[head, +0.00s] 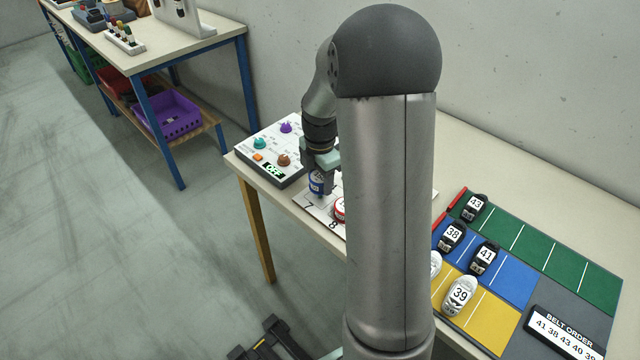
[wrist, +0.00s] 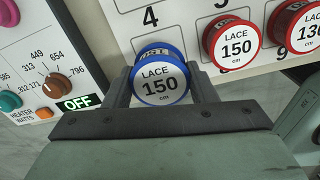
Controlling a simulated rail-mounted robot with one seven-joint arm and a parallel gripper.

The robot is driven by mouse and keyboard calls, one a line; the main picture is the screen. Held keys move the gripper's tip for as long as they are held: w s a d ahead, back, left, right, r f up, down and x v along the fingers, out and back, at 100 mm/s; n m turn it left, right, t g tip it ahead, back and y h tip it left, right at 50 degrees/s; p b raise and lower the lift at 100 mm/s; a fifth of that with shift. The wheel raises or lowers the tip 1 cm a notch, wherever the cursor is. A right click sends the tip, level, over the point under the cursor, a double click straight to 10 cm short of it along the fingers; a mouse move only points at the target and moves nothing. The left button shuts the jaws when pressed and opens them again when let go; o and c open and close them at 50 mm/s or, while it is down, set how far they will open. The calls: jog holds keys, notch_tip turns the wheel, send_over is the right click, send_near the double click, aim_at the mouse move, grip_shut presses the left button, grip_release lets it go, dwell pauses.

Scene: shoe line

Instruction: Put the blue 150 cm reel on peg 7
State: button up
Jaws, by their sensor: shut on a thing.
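The blue reel (wrist: 159,80), labelled "LACE 150 cm", is between the two fingers of my gripper (wrist: 158,88) in the wrist view. My gripper is shut on it. In the head view the blue reel (head: 317,184) is just behind the printed 7 on the white peg board (head: 312,206).
A red 150 cm reel (wrist: 231,38) stands close to the right of my gripper, with another red reel (wrist: 297,25) beyond it. A control box (wrist: 45,60) with knobs and an "OFF" display is close on the left. Shoes stand on coloured mats (head: 520,240) at right.

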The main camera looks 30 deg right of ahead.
aim_at(320, 188)
jog(key=shift+f, duration=1.3)
jog(key=shift+f+b, duration=0.4)
jog(key=shift+f, duration=0.15)
jog(key=o, duration=1)
jog(key=shift+c, duration=0.2)
